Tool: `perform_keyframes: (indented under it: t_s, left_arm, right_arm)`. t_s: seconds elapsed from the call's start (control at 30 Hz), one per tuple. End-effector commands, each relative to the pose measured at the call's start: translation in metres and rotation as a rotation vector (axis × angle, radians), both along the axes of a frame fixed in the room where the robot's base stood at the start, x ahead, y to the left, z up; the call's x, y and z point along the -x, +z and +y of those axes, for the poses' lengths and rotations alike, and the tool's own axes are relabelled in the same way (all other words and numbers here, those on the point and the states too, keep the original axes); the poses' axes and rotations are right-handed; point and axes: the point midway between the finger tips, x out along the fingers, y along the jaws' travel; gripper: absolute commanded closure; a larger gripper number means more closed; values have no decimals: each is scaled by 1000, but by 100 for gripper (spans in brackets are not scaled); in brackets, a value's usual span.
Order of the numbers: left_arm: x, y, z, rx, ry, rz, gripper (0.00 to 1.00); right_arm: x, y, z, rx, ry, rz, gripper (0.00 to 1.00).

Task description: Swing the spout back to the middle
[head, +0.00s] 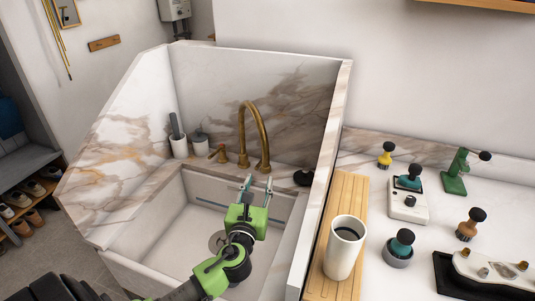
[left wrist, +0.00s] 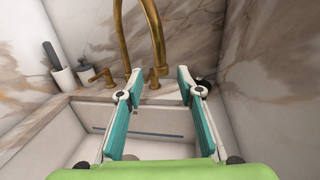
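The brass gooseneck spout (head: 262,135) rises from the sink's back ledge. Its nearer, thicker leg comes down to the right of the rear leg, so the spout looks turned to the right. It also shows in the left wrist view (left wrist: 155,40), where its top is cut off. A small brass handle (head: 221,154) stands to its left. My left gripper (head: 257,184) is open, with its fingers pointing at the spout. In the left wrist view its teal-padded fingers (left wrist: 158,82) are apart, and the lower spout end appears beyond the gap. Contact cannot be told. My right gripper is out of view.
The white sink basin (head: 165,232) lies under my left arm, with high marble walls around it. Two grey-topped containers (head: 200,146) stand left of the handle and a dark round object (head: 303,178) right. A wooden board (head: 318,282) with a white cup (head: 344,255) is beyond the right wall.

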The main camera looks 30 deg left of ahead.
Motion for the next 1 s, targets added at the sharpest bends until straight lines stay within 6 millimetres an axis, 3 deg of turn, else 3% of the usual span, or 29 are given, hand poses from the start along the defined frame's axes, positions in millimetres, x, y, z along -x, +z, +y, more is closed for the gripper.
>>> perform_keyframes:
  t_s: [0.2, 0.3, 0.37, 0.63, 1.0]
  left_arm:
    - [-37, 3, 17, 4, 5, -3, 66]
    - [-57, 2, 25, 6, 5, -2, 66]
    - [-69, 2, 30, 7, 5, -3, 66]
    - [-106, 0, 46, 9, 5, -3, 66]
    - [-118, 0, 51, 9, 3, -2, 66]
  right_arm:
    - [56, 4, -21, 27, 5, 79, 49]
    - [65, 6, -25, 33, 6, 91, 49]
    - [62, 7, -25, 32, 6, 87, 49]
    - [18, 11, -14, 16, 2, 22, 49]
    - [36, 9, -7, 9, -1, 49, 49]
